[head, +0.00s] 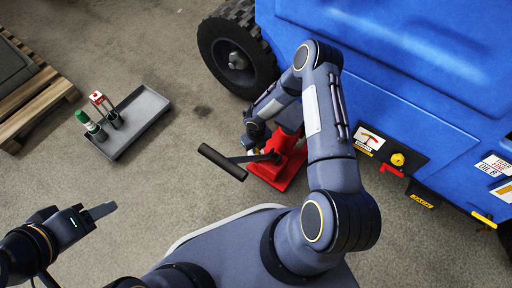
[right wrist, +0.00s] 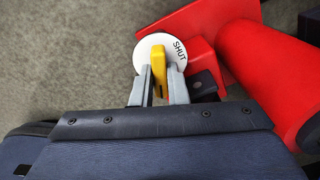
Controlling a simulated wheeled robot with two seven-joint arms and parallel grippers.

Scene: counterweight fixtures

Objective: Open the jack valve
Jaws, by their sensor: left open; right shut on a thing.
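A red jack (head: 279,165) stands on the floor beside the blue machine, with a black-gripped handle (head: 222,162) pointing left. In the right wrist view its valve has a yellow lever (right wrist: 158,72) over a white round plate (right wrist: 151,46) marked "SHUT". My right gripper (right wrist: 159,85) is shut on the yellow lever, one grey finger on each side of it. In the head view my right gripper (head: 254,146) is at the jack, and the arm partly hides the jack. My left gripper (head: 98,212) is open and empty at the lower left, away from the jack.
The blue machine (head: 400,60) with a black wheel (head: 238,56) fills the upper right. A grey tray (head: 140,122) holds a green-capped bottle (head: 91,126) and a red-and-white item (head: 104,104). A wooden pallet (head: 36,96) lies at far left. Floor between is clear.

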